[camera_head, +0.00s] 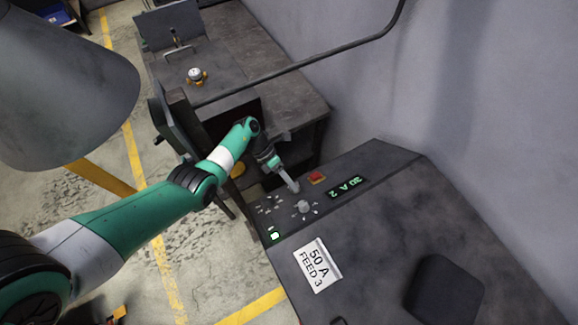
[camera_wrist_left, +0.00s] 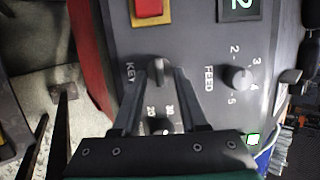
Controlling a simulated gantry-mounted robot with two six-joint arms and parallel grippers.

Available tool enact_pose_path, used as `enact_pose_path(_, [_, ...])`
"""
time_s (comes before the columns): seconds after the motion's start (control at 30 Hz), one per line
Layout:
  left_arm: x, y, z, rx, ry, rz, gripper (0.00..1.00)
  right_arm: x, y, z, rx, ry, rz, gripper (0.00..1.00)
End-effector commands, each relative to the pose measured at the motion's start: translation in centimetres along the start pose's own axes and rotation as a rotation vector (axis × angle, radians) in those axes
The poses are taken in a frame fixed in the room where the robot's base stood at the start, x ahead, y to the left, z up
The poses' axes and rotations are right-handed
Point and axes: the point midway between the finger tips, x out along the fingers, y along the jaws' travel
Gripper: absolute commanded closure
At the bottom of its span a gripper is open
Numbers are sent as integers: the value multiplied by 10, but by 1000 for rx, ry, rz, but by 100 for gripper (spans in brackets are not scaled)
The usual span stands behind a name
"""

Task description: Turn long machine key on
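The long machine is a dark box with a sloped control panel (camera_head: 330,205), right of centre in the head view. The key (camera_wrist_left: 157,72) is a small grey handle beside the word KEY in the left wrist view. My left gripper (camera_wrist_left: 157,68) reaches down to the panel with one fingertip on each side of the key; I cannot tell whether both fingers press on it. In the head view the left gripper (camera_head: 294,187) hides the key. My right gripper is in neither view.
Near the key are a red button (camera_head: 317,177), a display (camera_head: 346,187) reading 20 A 2, a FEED knob (camera_wrist_left: 241,76), another dial (camera_wrist_left: 158,126) partly behind the fingers and a green light (camera_head: 275,236). A label (camera_head: 316,264) reads 50 A FEED 3. A dark bench (camera_head: 290,95) stands behind.

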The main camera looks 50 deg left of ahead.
Motion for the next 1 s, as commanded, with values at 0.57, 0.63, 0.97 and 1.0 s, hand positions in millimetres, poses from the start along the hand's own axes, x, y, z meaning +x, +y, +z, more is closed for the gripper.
enact_pose_path(0.57, [-39, -44, -1, 1, 0, 0, 57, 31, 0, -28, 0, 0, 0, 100])
enact_pose_path(0.63, [-45, -55, -6, 2, -1, 0, 57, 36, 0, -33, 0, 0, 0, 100])
enact_pose_path(0.97, [-63, -109, -44, -1, 1, -1, 57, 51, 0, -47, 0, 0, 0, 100])
enact_pose_path(1.0, [-63, -116, -50, 0, 1, -1, 57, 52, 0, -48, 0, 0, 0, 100])
